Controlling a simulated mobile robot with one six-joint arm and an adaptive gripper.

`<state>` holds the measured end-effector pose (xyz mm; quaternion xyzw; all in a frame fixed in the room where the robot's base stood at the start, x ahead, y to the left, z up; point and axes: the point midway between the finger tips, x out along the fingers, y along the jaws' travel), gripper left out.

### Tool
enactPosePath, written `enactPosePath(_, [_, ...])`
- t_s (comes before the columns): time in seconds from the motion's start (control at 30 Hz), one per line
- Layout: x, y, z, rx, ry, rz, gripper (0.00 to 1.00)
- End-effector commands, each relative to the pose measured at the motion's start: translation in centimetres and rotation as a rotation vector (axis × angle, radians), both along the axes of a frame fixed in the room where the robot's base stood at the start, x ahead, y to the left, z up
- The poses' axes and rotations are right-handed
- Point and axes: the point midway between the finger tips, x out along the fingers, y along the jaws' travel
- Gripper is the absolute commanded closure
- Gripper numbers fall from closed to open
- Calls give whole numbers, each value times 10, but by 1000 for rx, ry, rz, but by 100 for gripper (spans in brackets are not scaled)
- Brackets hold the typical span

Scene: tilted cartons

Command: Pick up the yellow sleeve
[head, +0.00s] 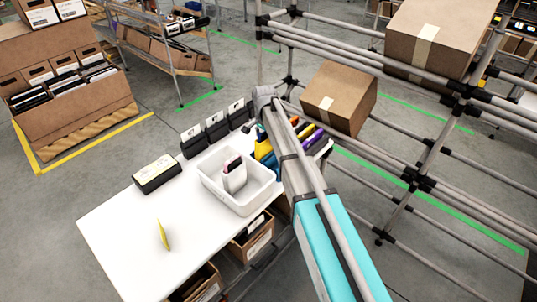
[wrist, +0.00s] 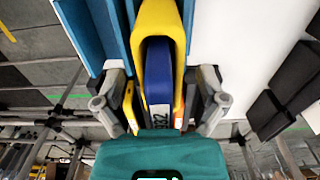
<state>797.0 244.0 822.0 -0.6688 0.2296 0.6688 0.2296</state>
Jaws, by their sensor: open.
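A yellow sleeve (wrist: 158,22) fills the middle of the wrist view, with a dark blue piece (wrist: 158,75) bearing a white number label inside its outline. My gripper (wrist: 160,92) is open, one finger on each side of the sleeve, with gaps visible between fingers and sleeve. Whether a finger touches it I cannot tell. In the head view a yellow sleeve (head: 264,150) shows in a row of coloured sleeves at the table's far right, partly hidden by my arm. My gripper is hidden there.
On the white table (head: 125,245) stand a white bin (head: 243,205) holding a pale box, black files (head: 215,127), a black-sided box (head: 157,174) and a thin yellow piece (head: 164,235). A pipe rack (head: 430,165) with cartons is at right. The table's front left is mostly clear.

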Motion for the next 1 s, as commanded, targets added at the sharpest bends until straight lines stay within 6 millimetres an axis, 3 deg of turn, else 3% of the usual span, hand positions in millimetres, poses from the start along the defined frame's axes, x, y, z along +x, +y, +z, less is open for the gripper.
enactPosePath(0.23, [0,0,0,0,0,0,9])
enactPosePath(0.73, [0,0,0,0,0,0,100])
enactPosePath(1.0, [0,-1,0,0,0,-1,100])
